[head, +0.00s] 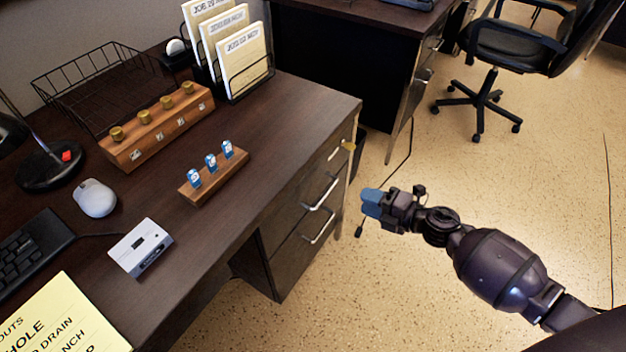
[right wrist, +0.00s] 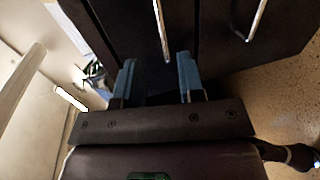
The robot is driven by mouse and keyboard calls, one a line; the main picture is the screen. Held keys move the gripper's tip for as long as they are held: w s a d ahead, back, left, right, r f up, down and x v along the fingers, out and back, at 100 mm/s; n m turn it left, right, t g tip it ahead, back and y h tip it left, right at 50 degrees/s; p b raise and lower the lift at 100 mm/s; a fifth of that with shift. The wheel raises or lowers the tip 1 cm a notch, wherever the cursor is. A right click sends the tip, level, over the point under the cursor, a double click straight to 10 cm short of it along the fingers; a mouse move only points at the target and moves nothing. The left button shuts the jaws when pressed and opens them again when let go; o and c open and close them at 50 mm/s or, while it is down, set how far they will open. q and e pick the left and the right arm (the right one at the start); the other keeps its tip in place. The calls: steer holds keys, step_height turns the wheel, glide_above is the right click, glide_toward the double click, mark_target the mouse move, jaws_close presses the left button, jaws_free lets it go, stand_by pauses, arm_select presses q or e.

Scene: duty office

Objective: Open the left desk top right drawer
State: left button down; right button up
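The left desk (head: 290,110) has a stack of drawers at its right end, facing my right arm. The top drawer's handle (head: 336,152) shows just below the desktop edge, and this drawer looks shut. Two lower drawers have silver bar handles (head: 321,193), also looking shut. My right gripper (head: 371,202) is to the right of the drawer fronts, apart from the handles. In the right wrist view its blue fingers (right wrist: 158,80) are spread with nothing between them. A silver handle (right wrist: 161,30) lies ahead; which drawer it belongs to I cannot tell. My left gripper is out of view.
The desktop holds a wooden block with blue tags (head: 213,174), a mouse (head: 95,198) and a file rack (head: 247,82). A second desk (head: 335,35) and an office chair (head: 510,45) stand behind. Floor right of the drawers is open.

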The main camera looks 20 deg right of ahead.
mark_target(330, 187)
steer(key=shift+b+x, duration=0.95)
steer(key=shift+x, duration=4.55)
steer(key=shift+c, duration=0.2)
jaws_close()
